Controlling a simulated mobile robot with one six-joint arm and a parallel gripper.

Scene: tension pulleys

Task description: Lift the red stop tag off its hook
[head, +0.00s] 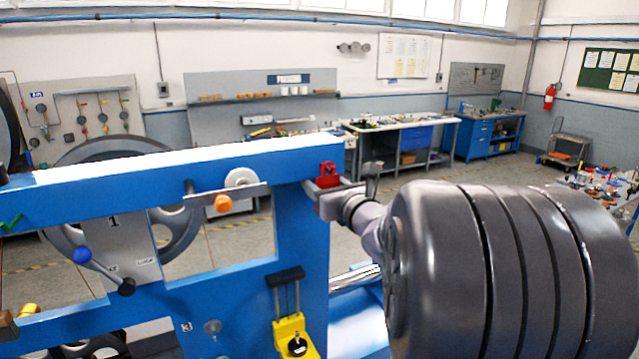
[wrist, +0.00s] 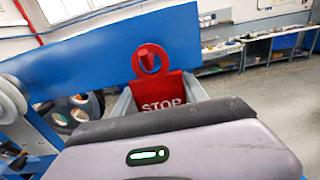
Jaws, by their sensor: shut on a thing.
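The red stop tag (wrist: 165,88) hangs at the right end of the blue beam, its ring around a red hook peg (wrist: 147,54) in the wrist view. The word STOP shows in white on its plate; the lower part is hidden behind my wrist. My gripper (wrist: 163,95) has its two grey fingers on either side of the plate and is shut on it. In the head view the tag (head: 328,176) shows small and red at the beam end, with my gripper (head: 325,186) at it, coming from the right.
The blue beam (head: 150,165) runs left from the tag, with a white pulley (head: 241,178) and an orange knob (head: 222,203) on it. Workbenches stand well behind.

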